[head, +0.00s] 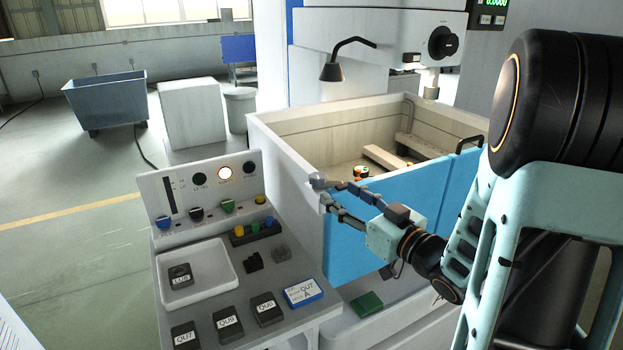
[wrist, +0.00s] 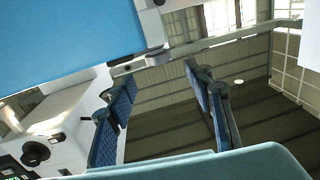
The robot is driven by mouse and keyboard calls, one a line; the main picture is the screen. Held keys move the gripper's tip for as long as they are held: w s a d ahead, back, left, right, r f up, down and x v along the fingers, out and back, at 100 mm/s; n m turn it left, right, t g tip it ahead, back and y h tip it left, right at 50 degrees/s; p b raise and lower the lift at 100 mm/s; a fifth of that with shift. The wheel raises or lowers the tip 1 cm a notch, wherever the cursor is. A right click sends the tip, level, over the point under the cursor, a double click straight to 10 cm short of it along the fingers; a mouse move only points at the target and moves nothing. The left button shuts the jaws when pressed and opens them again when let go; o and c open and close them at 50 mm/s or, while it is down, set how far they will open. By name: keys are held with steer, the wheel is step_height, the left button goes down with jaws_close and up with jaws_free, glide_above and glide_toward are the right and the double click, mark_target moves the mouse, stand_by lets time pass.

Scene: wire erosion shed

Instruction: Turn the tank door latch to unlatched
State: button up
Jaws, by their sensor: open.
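The tank door is the bright blue panel (head: 375,235) on the front of the pale tank; it fills the upper left of the wrist view (wrist: 70,40). The latch (head: 319,181) is a small grey piece at the door's upper left corner. In the wrist view the latch (wrist: 156,54) lies ahead of and between the fingertips. My gripper (head: 336,194) is open and reaches left across the door's front, its tips close to the latch. The wrist view shows empty space between its blue-padded fingers (wrist: 163,75). Whether either finger touches the latch I cannot tell.
A control console (head: 205,189) with knobs, a white tray (head: 222,262) and labelled blocks stands left of the tank. A black lamp (head: 332,71) hangs above the tank. A black handle (head: 468,141) sits at the door's right. A green block (head: 367,304) lies below the door.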

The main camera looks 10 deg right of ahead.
mark_target(323, 181)
steer(key=p+x, duration=0.2)
steer(key=x, duration=0.8)
steer(key=shift+d, duration=0.1)
steer(key=c, duration=1.2)
